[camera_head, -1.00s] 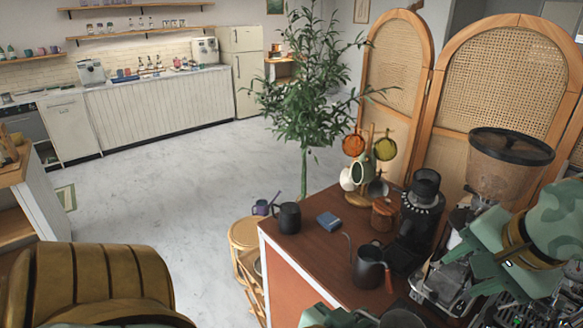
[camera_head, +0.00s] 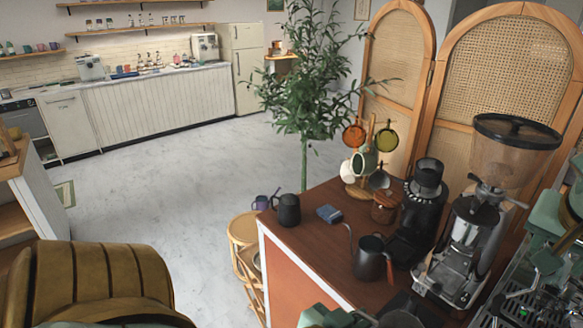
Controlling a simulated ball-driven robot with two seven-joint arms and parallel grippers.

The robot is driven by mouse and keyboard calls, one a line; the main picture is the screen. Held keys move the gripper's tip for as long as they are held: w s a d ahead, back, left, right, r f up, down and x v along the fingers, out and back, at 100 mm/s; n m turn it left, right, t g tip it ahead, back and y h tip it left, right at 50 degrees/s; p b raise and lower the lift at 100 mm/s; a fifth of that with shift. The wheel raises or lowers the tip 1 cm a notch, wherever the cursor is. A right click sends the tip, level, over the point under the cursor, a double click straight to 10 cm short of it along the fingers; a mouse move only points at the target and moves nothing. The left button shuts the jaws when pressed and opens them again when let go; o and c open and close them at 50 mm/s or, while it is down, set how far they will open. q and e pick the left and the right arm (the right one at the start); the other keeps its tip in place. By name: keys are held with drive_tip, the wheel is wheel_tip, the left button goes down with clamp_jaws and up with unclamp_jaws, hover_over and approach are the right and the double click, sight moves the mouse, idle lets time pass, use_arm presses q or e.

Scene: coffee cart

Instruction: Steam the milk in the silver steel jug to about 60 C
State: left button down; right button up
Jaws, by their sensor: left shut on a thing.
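My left gripper (camera_head: 335,317) shows only as a green piece at the bottom edge, in front of the dark counter. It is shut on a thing. A dark grey rounded rim (camera_head: 400,319) shows beside it, cut off by the frame. I cannot tell whether this is the silver steel jug, and no milk shows. My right gripper (camera_head: 548,262) is partly in view at the right edge, over a steel machine with a slatted tray (camera_head: 528,306), probably the espresso machine. Its fingers are too cut off to judge. No steam wand can be made out.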

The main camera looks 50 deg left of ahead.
drive_tip(key=shift+w+f, duration=0.1)
drive_tip(key=shift+f, duration=0.1)
use_arm(q)
drive_tip(key=shift+f, duration=0.1)
drive_tip(key=w+d+f+m+g+h, duration=0.2)
drive_tip(key=d+f+g+h, duration=0.15)
drive_tip(key=d+f, duration=0.8)
drive_tip(key=shift+w+f, duration=0.8)
drive_tip(key=shift+w, duration=3)
drive_tip(key=w+r, duration=0.8)
drive_tip(key=w, duration=0.1)
drive_tip(key=shift+d+y, duration=0.25)
drive_tip(key=shift+y, duration=0.1)
drive_tip(key=shift+r+g, duration=0.15)
drive_tip(key=shift+g, duration=0.1)
use_arm(e)
drive_tip(key=shift+f, duration=0.1)
use_arm(q)
drive_tip(key=shift+w+r, duration=0.1)
drive_tip(key=shift+r, duration=0.05)
use_arm(e)
drive_tip(key=shift+x, duration=2.9)
